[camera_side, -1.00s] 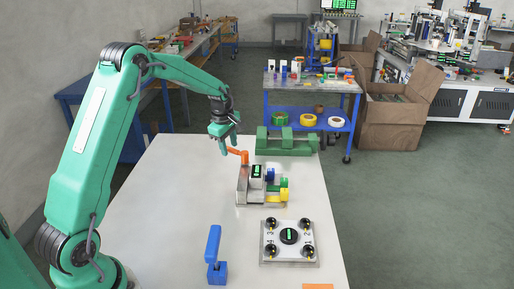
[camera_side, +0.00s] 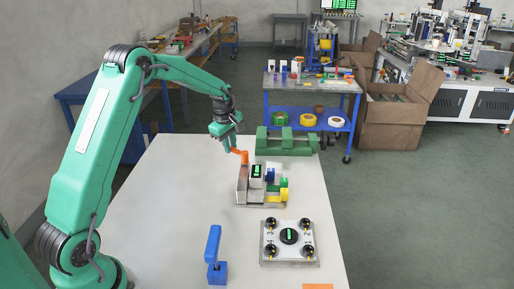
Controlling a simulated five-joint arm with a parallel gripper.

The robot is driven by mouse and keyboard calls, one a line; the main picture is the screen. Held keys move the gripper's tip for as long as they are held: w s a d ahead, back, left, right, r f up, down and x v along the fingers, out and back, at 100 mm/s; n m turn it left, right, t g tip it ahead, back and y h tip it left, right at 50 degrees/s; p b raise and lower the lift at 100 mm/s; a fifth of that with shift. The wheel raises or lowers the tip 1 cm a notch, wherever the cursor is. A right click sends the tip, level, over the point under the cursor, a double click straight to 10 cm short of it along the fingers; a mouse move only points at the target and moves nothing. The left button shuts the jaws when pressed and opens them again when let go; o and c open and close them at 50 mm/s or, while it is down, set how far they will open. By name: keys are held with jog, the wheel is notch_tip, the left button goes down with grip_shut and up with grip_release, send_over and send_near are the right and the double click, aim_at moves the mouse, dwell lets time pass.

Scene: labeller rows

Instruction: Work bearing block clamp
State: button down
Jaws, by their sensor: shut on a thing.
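The clamp fixture (camera_side: 243,188) is a grey metal piece in the middle of the table, with an orange lever (camera_side: 243,156) rising at its back left. A white block with a dark, green-lit top (camera_side: 256,171) sits in it. Blue (camera_side: 271,173), green and yellow (camera_side: 283,195) parts are at its right side. My gripper (camera_side: 232,149) is shut on the upper end of the orange lever. The fingers partly hide that end.
A plate with several black knobs and a round green-lit disc (camera_side: 289,237) lies in front. A blue upright handle (camera_side: 213,248) stands front left. A green stand (camera_side: 287,146) is behind the fixture. The table's left part (camera_side: 170,215) is clear.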

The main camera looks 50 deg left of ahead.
jog(key=shift+w+a+r+m, duration=0.15)
jog(key=shift+w+m, duration=0.4)
jog(key=shift+m, duration=0.35)
jog(key=c, duration=1.3)
grip_release()
jog(key=shift+c, duration=0.2)
jog(key=shift+s+d+r, duration=0.1)
jog(key=shift+s+r, duration=0.15)
jog(key=shift+r, duration=1)
jog(key=shift+s+d+r, duration=0.1)
jog(key=shift+s+r, duration=0.1)
jog(key=shift+r, duration=1.05)
jog(key=shift+s+d+r, duration=0.1)
jog(key=shift+s+r, duration=0.15)
jog(key=shift+r, duration=1)
